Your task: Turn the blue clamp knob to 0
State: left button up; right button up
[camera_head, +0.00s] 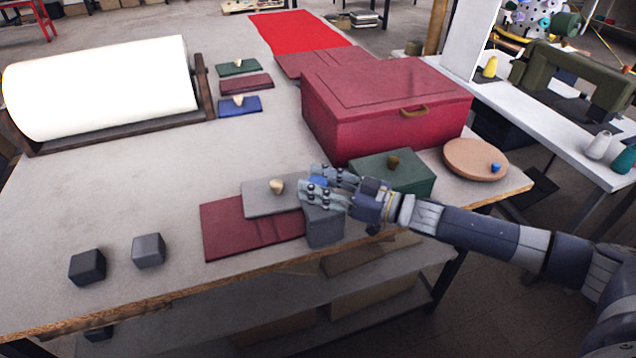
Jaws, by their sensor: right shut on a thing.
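The blue clamp knob (318,181) shows as a small patch of blue between the fingers of my right gripper (317,186). The gripper is shut on it, and its fingers hide most of the knob and any marks around it. Below the fingers is a dark grey block (324,228) at the table's front edge, beside a grey board (262,203) with a cream knob (277,186). The knob's pointer and its present setting cannot be made out. My left gripper is not in view.
A dark red folded cover (225,230) lies left of the block. Close to my right arm stand a green box (415,182), a big red box (335,130) and a round tan disc (468,158) with a blue piece. Two dark cubes (87,267) (148,250) sit front left. The table's middle left is clear.

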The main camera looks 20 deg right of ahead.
jog(key=o, duration=1.1)
jog(key=shift+w+a, duration=0.1)
jog(key=shift+c, duration=0.2)
jog(key=v, duration=1.2)
